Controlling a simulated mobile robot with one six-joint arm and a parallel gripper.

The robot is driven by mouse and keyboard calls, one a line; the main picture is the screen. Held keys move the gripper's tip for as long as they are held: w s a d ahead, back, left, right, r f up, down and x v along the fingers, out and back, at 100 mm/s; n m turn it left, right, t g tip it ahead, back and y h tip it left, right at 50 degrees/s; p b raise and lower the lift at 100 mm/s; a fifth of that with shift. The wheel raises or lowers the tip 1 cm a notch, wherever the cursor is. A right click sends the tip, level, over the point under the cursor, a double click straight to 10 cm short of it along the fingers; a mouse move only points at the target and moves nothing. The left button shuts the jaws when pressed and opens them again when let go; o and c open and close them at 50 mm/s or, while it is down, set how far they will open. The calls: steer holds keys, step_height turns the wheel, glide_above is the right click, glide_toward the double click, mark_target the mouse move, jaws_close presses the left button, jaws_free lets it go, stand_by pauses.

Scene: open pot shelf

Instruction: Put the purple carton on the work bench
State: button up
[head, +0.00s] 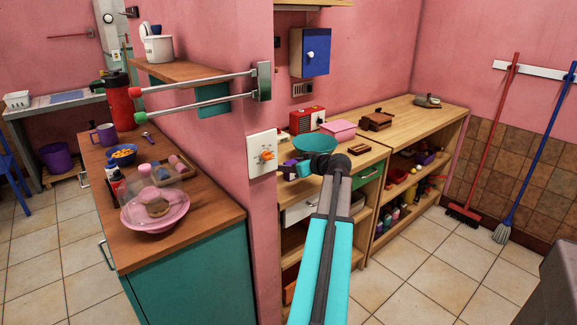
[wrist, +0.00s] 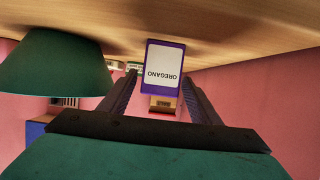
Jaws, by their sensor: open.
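The purple carton (wrist: 165,68) has a white label reading OREGANO. In the wrist view, which shows the scene upside down, it stands on a wooden top. My gripper (wrist: 160,88) is open, with one dark finger on each side of the carton in the picture. I cannot tell whether either finger touches it. In the head view my gripper (head: 293,171) is low over the left part of the wooden counter (head: 345,167), and a bit of purple (head: 289,163) shows beside it. I cannot tell which surface is the work bench.
A teal bowl (head: 314,143) stands close to my gripper; it also shows in the wrist view (wrist: 55,65). A red toaster-like box (head: 307,119) and a pink box (head: 340,130) are behind. A pink wall end with a switch plate (head: 262,153) stands left.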

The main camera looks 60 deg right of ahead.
steer(key=v, duration=0.9)
steer(key=shift+r+b, duration=0.1)
steer(key=shift+b, duration=0.2)
stand_by(0.3)
